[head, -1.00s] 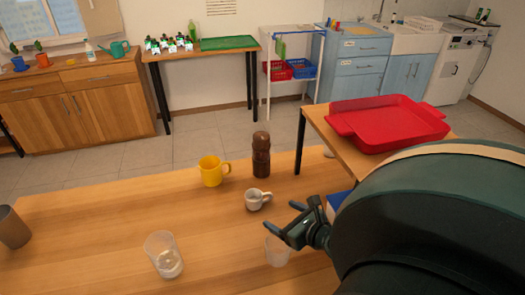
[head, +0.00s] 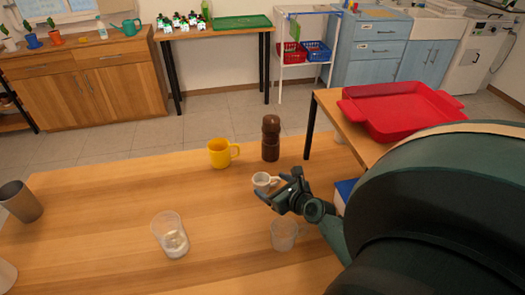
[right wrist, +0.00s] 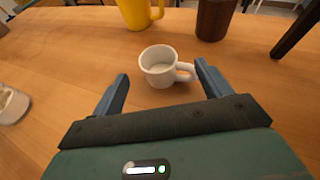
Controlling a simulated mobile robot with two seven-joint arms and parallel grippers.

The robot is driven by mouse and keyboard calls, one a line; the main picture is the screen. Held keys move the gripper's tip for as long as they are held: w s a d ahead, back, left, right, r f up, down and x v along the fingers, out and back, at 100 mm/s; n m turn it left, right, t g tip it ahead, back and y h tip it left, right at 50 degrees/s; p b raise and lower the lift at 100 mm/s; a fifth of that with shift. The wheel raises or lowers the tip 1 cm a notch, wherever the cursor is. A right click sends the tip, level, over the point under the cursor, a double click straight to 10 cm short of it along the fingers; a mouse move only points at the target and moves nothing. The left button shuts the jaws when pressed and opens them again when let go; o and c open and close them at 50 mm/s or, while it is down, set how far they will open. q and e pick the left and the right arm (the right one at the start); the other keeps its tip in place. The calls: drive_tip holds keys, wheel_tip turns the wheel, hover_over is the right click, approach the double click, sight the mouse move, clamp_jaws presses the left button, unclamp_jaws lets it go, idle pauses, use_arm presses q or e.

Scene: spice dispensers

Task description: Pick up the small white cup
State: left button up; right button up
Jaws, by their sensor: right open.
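The small white cup (head: 262,181) stands upright on the wooden table, with its handle to the right. In the right wrist view the cup (right wrist: 158,68) is just ahead of the fingertips, with its handle near the right finger. My right gripper (head: 278,186) is open and empty, close to the cup and partly covering it in the head view. In the right wrist view its two fingers (right wrist: 162,77) are spread to either side of the cup's near side. I cannot tell whether a finger touches the handle. My left gripper is not in view.
A yellow mug (head: 220,153) and a brown pepper mill (head: 271,140) stand behind the cup. A clear glass (head: 284,235) stands in front, and another glass (head: 170,235) front left. A grey-brown tumbler (head: 20,201) is far left. A red tray (head: 400,113) lies on a side table.

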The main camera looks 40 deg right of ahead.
sight(257, 177)
drive_tip(key=shift+x, duration=1.9)
drive_tip(key=shift+a, duration=0.1)
drive_tip(key=shift+c, duration=0.4)
drive_tip(key=c, duration=1.1)
wheel_tip(257, 177, up, 10)
